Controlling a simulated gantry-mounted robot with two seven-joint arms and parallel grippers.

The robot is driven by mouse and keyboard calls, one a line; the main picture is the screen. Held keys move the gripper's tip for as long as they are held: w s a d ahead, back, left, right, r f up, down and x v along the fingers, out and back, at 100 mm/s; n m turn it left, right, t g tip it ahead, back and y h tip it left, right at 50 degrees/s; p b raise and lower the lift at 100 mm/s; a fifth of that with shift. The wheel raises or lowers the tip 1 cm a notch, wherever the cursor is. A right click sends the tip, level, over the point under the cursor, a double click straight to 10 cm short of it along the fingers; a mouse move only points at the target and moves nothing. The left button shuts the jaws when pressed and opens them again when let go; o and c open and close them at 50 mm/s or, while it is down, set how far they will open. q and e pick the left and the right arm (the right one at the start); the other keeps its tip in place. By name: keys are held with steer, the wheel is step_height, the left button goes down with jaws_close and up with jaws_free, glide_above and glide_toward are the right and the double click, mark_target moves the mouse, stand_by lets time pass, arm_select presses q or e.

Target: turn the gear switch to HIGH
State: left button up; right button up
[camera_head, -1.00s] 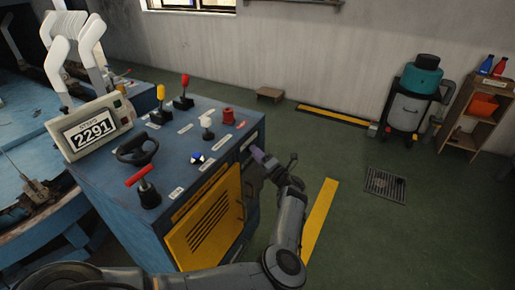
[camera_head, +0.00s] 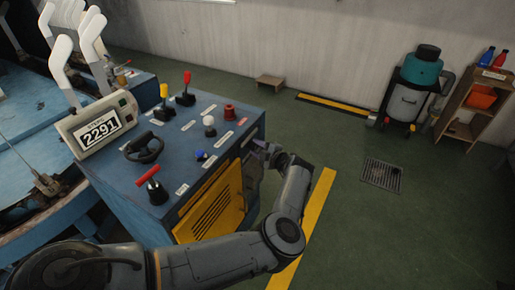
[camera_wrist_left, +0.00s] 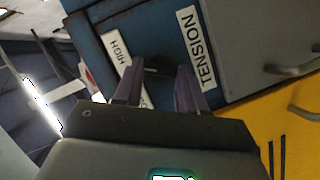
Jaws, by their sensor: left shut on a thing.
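My left gripper (camera_head: 262,150) is at the right side face of the blue control cabinet (camera_head: 180,150), near its top edge. In the left wrist view its two fingers (camera_wrist_left: 158,75) stand a little apart, shut on a small dark part on the blue panel. This appears to be the gear switch (camera_wrist_left: 151,68), mostly hidden between the fingers. A white HIGH label (camera_wrist_left: 118,48) lies just left of the fingers, and part of another label below it is covered by a finger. My right gripper is not in view.
A TENSION label (camera_wrist_left: 194,46) is right of the fingers. The cabinet top carries a black handwheel (camera_head: 143,150), a red-topped lever (camera_head: 187,90), a yellow-topped lever (camera_head: 164,103) and a red button (camera_head: 229,114). A 2291 display (camera_head: 100,130) stands behind.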

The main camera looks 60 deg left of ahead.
arm_select(q)
steer(key=shift+m+g+h, duration=0.3)
steer(key=shift+m+h, duration=0.2)
steer(key=shift+m, duration=0.5)
steer(key=shift+b, duration=0.3)
steer(key=o, duration=1.1)
steer(key=shift+c, duration=0.2)
steer(key=shift+w+r, duration=0.1)
steer(key=p+v, duration=0.2)
steer(key=v, duration=0.8)
steer(key=shift+d+p, duration=0.35)
